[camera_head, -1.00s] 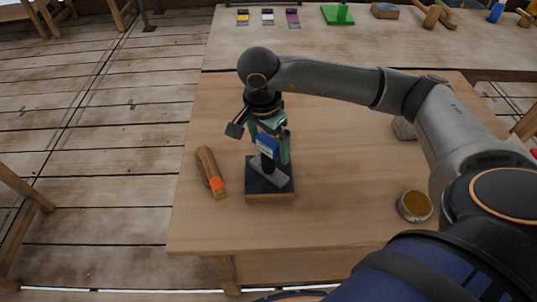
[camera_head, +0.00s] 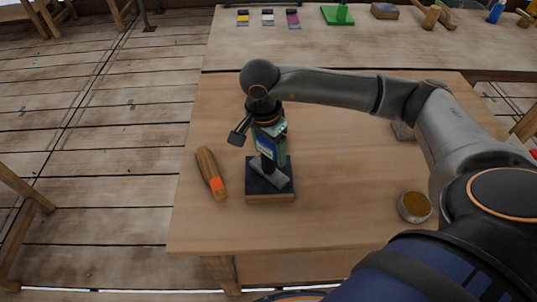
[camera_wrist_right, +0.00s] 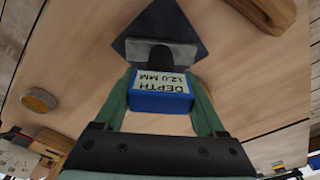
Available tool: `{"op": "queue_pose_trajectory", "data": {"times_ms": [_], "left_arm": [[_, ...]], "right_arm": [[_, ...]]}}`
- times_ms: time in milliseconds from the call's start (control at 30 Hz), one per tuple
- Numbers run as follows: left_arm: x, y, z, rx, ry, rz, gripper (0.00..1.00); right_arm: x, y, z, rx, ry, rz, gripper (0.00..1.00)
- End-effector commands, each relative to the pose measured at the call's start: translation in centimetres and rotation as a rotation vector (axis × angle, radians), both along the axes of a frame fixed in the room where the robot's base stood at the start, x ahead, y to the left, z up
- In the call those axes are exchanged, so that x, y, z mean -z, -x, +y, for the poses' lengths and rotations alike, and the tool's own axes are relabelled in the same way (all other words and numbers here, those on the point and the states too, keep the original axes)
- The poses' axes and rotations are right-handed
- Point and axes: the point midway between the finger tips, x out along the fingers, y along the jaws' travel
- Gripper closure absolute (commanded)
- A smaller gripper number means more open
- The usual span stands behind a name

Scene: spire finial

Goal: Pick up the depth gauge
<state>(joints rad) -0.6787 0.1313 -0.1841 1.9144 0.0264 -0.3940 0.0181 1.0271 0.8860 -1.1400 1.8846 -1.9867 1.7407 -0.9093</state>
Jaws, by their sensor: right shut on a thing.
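The depth gauge has a blue body (camera_wrist_right: 160,92) with a white label reading "DEPTH 12.0 MM", a dark stem and a grey foot (camera_head: 268,179). The foot also shows in the right wrist view (camera_wrist_right: 160,54). It is over a dark-topped square block (camera_head: 254,187); I cannot tell whether it touches the top. My right gripper (camera_wrist_right: 160,100) has green fingers on both sides of the blue body and is shut on it. In the head view, my right gripper (camera_head: 270,142) partly hides the gauge from above. My left gripper is not in view.
A wooden handle with an orange end (camera_head: 211,172) lies just left of the block. A round tin (camera_head: 414,206) stands at the table's front right, and a grey block (camera_head: 402,131) is partly behind my arm. The wooden table (camera_head: 330,215) is clear between block and tin.

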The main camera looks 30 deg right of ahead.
Motion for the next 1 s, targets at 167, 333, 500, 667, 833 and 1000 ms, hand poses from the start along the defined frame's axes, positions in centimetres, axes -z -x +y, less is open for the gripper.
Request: {"op": "queue_pose_trajectory", "data": {"times_ms": [167, 333, 500, 667, 833, 1000], "left_arm": [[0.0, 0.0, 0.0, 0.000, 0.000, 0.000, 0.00], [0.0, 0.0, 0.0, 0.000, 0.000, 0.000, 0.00], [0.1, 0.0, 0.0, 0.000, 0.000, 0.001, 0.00], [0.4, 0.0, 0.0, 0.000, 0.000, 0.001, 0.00], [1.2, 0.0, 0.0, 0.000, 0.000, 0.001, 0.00], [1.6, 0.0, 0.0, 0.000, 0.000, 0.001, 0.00]], "right_arm": [[0.0, 0.0, 0.0, 0.000, 0.000, -0.001, 0.84], [-0.1, 0.0, 0.0, 0.000, 0.000, -0.002, 0.94], [-0.2, -0.1, 0.0, 0.000, -0.001, -0.003, 0.94], [-1.0, -0.1, 0.0, 0.000, -0.001, -0.005, 0.94], [-3.9, 0.3, 0.6, -0.006, -0.003, -0.008, 0.94], [-7.9, 2.6, 3.1, -0.009, -0.002, -0.009, 0.94]]}}
